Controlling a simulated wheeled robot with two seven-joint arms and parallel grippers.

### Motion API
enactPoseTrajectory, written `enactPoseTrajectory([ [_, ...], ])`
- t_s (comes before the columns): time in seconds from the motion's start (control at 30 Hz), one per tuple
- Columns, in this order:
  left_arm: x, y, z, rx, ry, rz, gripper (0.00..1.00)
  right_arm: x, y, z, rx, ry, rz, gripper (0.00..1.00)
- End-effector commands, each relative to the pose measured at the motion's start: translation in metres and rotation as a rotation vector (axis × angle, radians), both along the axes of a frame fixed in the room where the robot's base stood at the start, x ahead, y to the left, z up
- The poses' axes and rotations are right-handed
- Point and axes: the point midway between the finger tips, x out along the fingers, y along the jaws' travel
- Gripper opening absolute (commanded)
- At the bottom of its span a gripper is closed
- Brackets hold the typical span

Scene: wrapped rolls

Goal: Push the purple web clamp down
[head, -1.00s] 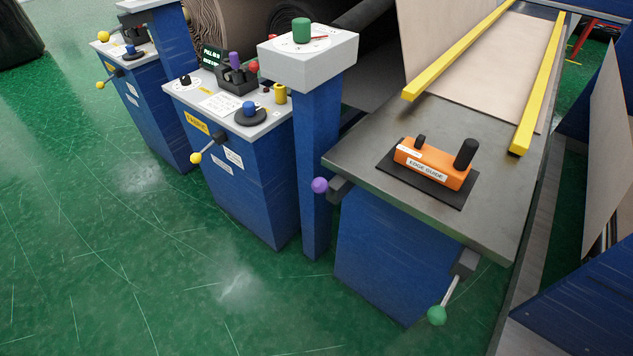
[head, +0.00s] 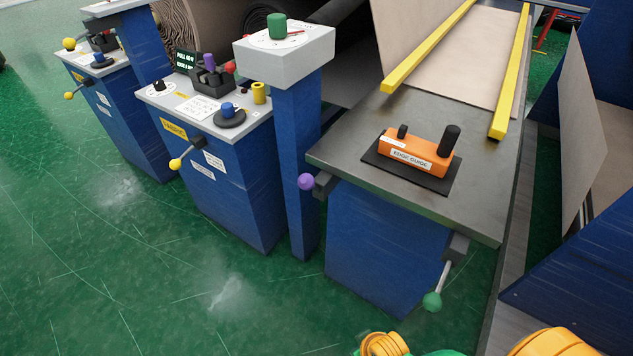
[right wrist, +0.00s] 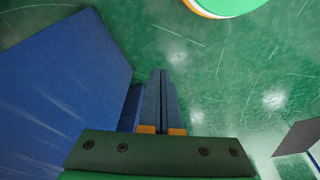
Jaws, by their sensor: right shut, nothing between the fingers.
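A purple ball knob (head: 306,181) sticks out to the left on a dark bracket (head: 324,183) at the left side of the grey metal table. Another purple knob (head: 209,60) stands upright on a black block on the control console. No label shows which one is the web clamp. My right gripper (right wrist: 162,74) is shut and empty in the right wrist view, over green floor beside a blue panel. Neither purple knob shows in that view. Yellow and green parts of my arm show at the bottom of the head view. My left gripper is out of view.
The table (head: 360,110) carries an orange edge guide block (head: 417,149) and yellow rails (head: 425,48). A green-balled lever (head: 432,301) hangs at its front right corner. A blue post with a white box (head: 284,56) stands between console and table. The green floor (head: 120,270) in front is clear.

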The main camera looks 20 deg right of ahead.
Motion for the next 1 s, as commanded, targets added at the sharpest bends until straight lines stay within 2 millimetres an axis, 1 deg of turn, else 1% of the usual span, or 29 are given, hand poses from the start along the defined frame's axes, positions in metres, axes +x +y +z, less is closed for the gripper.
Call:
enactPoseTrajectory([
  [0.03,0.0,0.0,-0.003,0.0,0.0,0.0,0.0,0.008,0.001,0.012,0.004,-0.018,-0.004,0.0],
  [0.17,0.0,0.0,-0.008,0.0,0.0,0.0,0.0,0.028,0.005,0.055,0.03,-0.072,-0.018,0.0],
  [0.27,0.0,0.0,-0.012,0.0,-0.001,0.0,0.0,0.049,0.016,0.097,0.115,-0.169,-0.04,0.0],
  [0.3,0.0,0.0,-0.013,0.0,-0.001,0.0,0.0,0.061,0.025,0.114,0.186,-0.227,-0.053,0.0],
  [0.37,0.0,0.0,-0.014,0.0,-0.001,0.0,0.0,0.08,0.042,0.137,0.323,-0.317,-0.084,0.0],
  [0.43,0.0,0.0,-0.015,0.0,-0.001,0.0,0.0,0.104,0.061,0.165,0.522,-0.414,-0.15,0.0],
  [0.5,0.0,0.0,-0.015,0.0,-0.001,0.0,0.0,0.125,0.069,0.191,0.721,-0.489,-0.249,0.0],
  [0.53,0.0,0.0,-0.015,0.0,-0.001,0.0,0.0,0.135,0.069,0.202,0.805,-0.515,-0.3,0.0],
  [0.57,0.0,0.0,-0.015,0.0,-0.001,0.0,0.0,0.144,0.067,0.212,0.888,-0.539,-0.358,0.0],
  [0.6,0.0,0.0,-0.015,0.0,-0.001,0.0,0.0,0.157,0.06,0.226,0.994,-0.571,-0.444,0.0],
  [0.63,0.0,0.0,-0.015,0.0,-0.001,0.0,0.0,0.166,0.051,0.236,1.068,-0.597,-0.513,0.0],
  [0.67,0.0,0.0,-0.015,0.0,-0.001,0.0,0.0,0.176,0.041,0.245,1.14,-0.622,-0.584,0.0],
  [0.73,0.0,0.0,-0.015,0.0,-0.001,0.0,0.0,0.196,0.011,0.264,1.285,-0.682,-0.751,0.0],
  [0.8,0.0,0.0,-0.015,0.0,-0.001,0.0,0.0,0.209,-0.018,0.275,1.385,-0.735,-0.885,0.0],
  [0.9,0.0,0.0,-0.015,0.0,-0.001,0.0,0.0,0.219,-0.044,0.284,1.463,-0.785,-0.996,0.0],
  [1.0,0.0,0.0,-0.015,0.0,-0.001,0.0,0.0,0.221,-0.055,0.287,1.491,-0.807,-1.037,0.0],
])
